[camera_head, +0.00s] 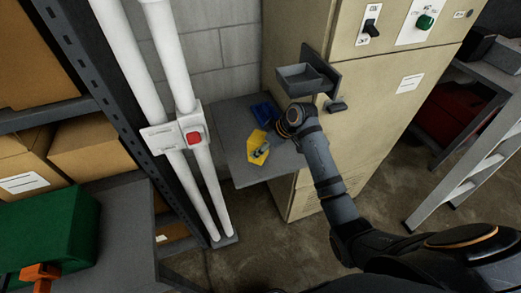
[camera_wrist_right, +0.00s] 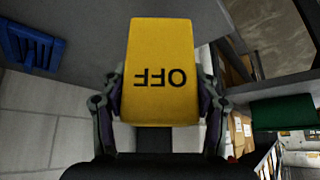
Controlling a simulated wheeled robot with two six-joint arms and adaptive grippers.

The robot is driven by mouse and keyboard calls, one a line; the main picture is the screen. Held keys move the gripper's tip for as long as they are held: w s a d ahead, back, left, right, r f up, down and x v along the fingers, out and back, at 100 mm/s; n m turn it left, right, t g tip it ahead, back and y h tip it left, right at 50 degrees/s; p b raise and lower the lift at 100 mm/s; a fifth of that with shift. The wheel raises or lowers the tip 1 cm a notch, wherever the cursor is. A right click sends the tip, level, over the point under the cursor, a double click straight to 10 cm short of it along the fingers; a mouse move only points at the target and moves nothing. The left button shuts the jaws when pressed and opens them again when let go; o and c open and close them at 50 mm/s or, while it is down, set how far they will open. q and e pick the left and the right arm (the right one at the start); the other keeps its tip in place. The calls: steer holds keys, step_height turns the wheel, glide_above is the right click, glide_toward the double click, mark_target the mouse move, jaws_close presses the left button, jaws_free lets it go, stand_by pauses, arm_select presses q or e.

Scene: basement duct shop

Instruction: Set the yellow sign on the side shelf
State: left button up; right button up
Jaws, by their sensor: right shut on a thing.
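The yellow sign (camera_head: 257,141) is over the grey side shelf (camera_head: 232,120) in the head view; I cannot tell whether it touches the shelf. In the right wrist view the yellow sign (camera_wrist_right: 160,50) shows its dark OFF lettering upside down. My right gripper (camera_head: 264,151) is shut on the sign, with one finger at each side of it in the wrist view (camera_wrist_right: 160,100). The gripper's arm hides part of the shelf's right side. My left gripper is not in view.
A blue tray-like thing (camera_head: 265,113) lies on the shelf behind the sign. A beige cabinet (camera_head: 365,100) with a small grey bracket tray (camera_head: 300,78) stands to the right. White pipes with a red button (camera_head: 194,137) rise to the left. The shelf's front left is bare.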

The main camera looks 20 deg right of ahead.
steer(key=shift+w+f, duration=0.1)
step_height(320, 180, down, 3)
steer(key=shift+w+f+p, duration=0.1)
steer(key=shift+w+p, duration=0.05)
steer(key=shift+p, duration=0.75)
steer(key=shift+f, duration=0.15)
steer(key=shift+f, duration=0.1)
steer(key=o, duration=1.2)
